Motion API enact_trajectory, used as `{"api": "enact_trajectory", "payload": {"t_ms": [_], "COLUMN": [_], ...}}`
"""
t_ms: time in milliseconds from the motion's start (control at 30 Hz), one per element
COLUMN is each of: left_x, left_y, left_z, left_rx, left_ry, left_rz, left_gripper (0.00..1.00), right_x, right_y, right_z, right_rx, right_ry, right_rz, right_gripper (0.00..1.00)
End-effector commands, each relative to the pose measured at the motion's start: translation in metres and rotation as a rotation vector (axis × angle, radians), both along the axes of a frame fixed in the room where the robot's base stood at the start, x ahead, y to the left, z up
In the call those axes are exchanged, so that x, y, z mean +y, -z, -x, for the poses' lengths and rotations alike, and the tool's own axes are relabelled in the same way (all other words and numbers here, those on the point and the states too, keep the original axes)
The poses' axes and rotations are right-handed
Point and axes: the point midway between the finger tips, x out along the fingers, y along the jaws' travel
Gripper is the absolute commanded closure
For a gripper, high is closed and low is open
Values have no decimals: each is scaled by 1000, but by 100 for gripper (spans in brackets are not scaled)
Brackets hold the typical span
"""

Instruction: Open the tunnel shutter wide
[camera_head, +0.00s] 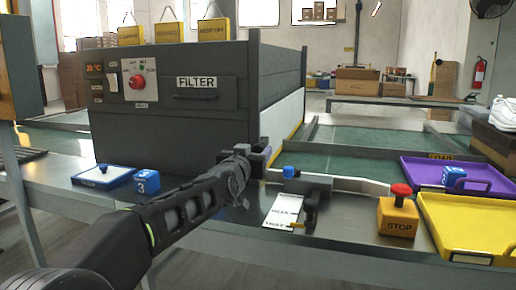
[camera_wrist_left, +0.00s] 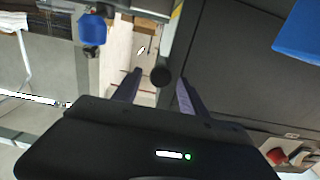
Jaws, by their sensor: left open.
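The tunnel (camera_head: 175,130) is a dark box with a FILTER drawer and a control panel, at left centre in the head view. A pale panel (camera_head: 282,122) shows low on its right side; I cannot tell whether this is the shutter. My left gripper (camera_head: 262,158) is beside the tunnel's near right corner, partly hidden by its own wrist. In the left wrist view its fingers (camera_wrist_left: 156,90) are apart, with a dark round knob (camera_wrist_left: 160,75) showing between their tips. I cannot tell whether they touch it. My right gripper is not in view.
A blue-knobbed lever (camera_head: 290,173) stands right of my left gripper. Nearby are a white card (camera_head: 284,211), a STOP button box (camera_head: 398,215), a purple tray (camera_head: 475,185) and a yellow tray (camera_head: 460,232). A blue cube (camera_head: 147,182) sits by the tunnel's front.

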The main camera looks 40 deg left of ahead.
Motion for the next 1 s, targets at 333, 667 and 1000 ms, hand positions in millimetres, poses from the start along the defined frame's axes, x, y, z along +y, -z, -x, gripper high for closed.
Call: {"api": "enact_trajectory", "payload": {"t_ms": [333, 667, 1000], "left_x": [9, 9, 9], "left_y": [0, 0, 0], "left_z": [-26, -25, -25], "left_rx": [1, 0, 0], "left_ry": [0, 0, 0], "left_rz": [0, -1, -1], "left_gripper": [50, 62, 90], "right_x": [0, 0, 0], "right_y": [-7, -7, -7], "right_z": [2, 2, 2], "right_rx": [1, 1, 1], "right_ry": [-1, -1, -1], "right_rz": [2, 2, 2], "right_gripper": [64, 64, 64]}}
